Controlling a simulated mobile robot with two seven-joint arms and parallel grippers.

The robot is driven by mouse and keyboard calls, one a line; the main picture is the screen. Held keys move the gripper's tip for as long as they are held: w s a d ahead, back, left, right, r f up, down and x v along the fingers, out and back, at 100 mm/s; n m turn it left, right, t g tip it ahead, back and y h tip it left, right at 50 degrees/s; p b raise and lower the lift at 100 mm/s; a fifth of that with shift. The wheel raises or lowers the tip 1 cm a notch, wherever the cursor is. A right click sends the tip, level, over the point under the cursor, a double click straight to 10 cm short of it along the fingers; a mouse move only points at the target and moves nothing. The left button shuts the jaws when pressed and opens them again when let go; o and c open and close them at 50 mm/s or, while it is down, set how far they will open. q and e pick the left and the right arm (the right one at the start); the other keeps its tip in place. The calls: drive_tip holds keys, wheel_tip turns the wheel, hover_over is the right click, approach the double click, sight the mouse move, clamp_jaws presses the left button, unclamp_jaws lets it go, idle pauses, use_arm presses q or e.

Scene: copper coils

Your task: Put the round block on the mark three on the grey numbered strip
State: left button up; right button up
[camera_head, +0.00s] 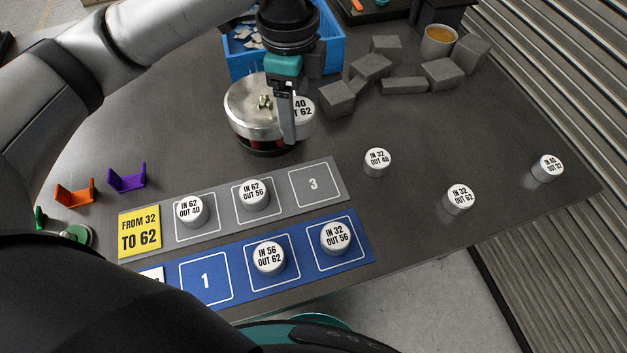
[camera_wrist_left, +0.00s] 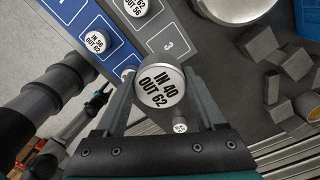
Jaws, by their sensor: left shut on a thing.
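My left gripper (camera_head: 289,125) is shut on a white round block (camera_head: 304,108) marked IN 40 OUT 62. In the left wrist view this block (camera_wrist_left: 160,84) sits between the two fingers with its label facing the camera. In the head view the gripper partly hides it, in front of a metal lidded pot. The grey numbered strip (camera_head: 335,167) lies nearer than the gripper. Its mark three (camera_head: 314,184) is bare at the right end. Round blocks IN 62 OUT 40 (camera_head: 191,210) and IN 62 OUT 56 (camera_head: 253,194) stand on its other two squares.
A blue strip (camera_head: 241,296) holds two round blocks on its right squares. Several loose round blocks (camera_head: 377,162) stand to the right. The metal pot (camera_head: 250,103), a blue bin (camera_head: 332,42), grey blocks (camera_head: 337,98) and a cup (camera_head: 437,43) stand behind.

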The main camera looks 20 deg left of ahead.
use_arm(q)
drive_tip(key=m, duration=0.3)
drive_tip(key=shift+w+d+f+m, duration=0.1)
drive_tip(key=shift+w+d+m, duration=0.2)
drive_tip(key=shift+m, duration=0.1)
drive_tip(key=m, duration=0.3)
drive_tip(key=w+m, duration=0.1)
drive_tip(key=m, duration=0.1)
drive_tip(key=shift+d+f, duration=0.15)
drive_tip(key=shift+d, duration=0.15)
drive_tip(key=m, duration=0.4)
drive_tip(key=shift+w+d+f, duration=0.1)
drive_tip(key=shift+w+d, duration=0.1)
drive_tip(key=m, duration=0.4)
drive_tip(key=b, duration=0.4)
approach(314, 183)
wheel_tip(314, 183, down, 6)
drive_tip(key=shift+a+f, duration=0.1)
drive_tip(key=shift+f, duration=0.05)
